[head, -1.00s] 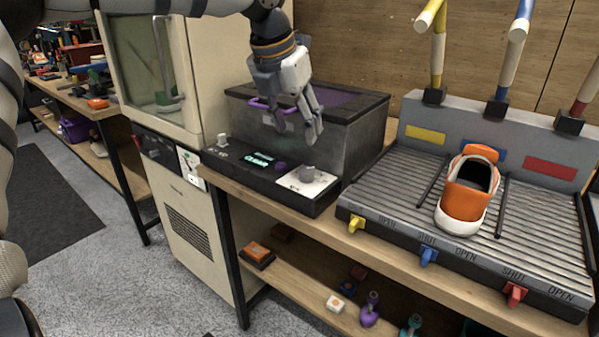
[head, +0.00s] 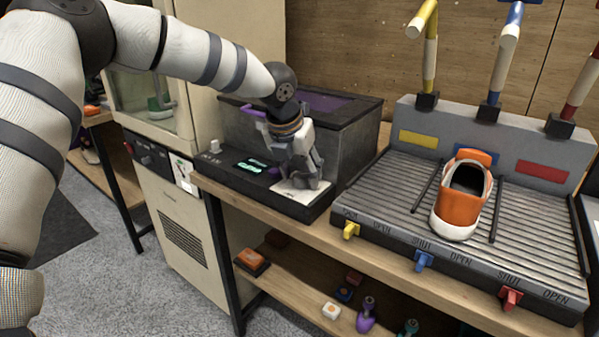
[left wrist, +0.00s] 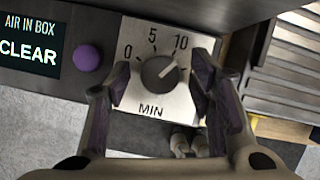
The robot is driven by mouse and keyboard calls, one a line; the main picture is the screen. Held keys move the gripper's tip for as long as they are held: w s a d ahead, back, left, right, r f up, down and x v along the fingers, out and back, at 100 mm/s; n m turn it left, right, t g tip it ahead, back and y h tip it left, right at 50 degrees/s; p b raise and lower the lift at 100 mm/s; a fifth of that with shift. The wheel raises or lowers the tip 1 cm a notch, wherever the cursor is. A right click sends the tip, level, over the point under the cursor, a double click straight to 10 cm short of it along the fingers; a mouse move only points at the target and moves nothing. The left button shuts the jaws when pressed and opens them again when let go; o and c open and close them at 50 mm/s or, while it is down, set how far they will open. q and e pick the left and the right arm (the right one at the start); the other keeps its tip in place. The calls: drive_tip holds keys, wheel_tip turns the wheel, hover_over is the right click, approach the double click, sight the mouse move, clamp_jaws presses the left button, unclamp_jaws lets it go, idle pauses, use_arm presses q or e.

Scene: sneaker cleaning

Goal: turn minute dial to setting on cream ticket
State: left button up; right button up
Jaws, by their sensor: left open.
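The minute dial (left wrist: 160,73) is a round grey knob on a pale plate (left wrist: 180,103) marked 0, 5, 10 and MIN. Its light pointer mark aims to the upper right, near the 10. My left gripper (head: 303,172) is down at the plate on the front of the grey box. In the left wrist view its two fingers stand open on either side of the dial, apart from it. In the head view the fingers mostly hide the dial. A pale card (head: 184,174) hangs on the cream cabinet; its writing is too small to read. My right gripper is out of view.
Beside the dial are a purple button (left wrist: 88,57) and a display (left wrist: 30,47) reading CLEAR. A ribbed rack (head: 390,195) with an orange sneaker (head: 461,205) and coloured levers stands to the right. A lower shelf (head: 290,285) holds small items.

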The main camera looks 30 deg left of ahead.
use_arm(q)
drive_tip(key=c, duration=1.2)
drive_tip(key=shift+o, duration=0.2)
drive_tip(key=shift+m, duration=0.3)
drive_tip(key=m, duration=0.1)
drive_tip(key=m+h, duration=0.1)
drive_tip(key=shift+a+f+m+b, duration=0.1)
drive_tip(key=shift+f+m+b, duration=0.1)
drive_tip(key=shift+m+b, duration=0.15)
drive_tip(key=shift+r+m+g+h+b, duration=0.1)
drive_tip(key=shift+m+g+h+b, duration=0.25)
drive_tip(key=shift+m+h, duration=0.7)
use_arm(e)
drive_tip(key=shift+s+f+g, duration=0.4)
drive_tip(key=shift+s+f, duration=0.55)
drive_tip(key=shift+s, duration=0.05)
use_arm(q)
drive_tip(key=shift+m+y, duration=0.35)
drive_tip(key=shift+m, duration=0.15)
drive_tip(key=o, duration=1.2)
drive_tip(key=shift+c, duration=0.2)
drive_tip(key=shift+r, duration=0.1)
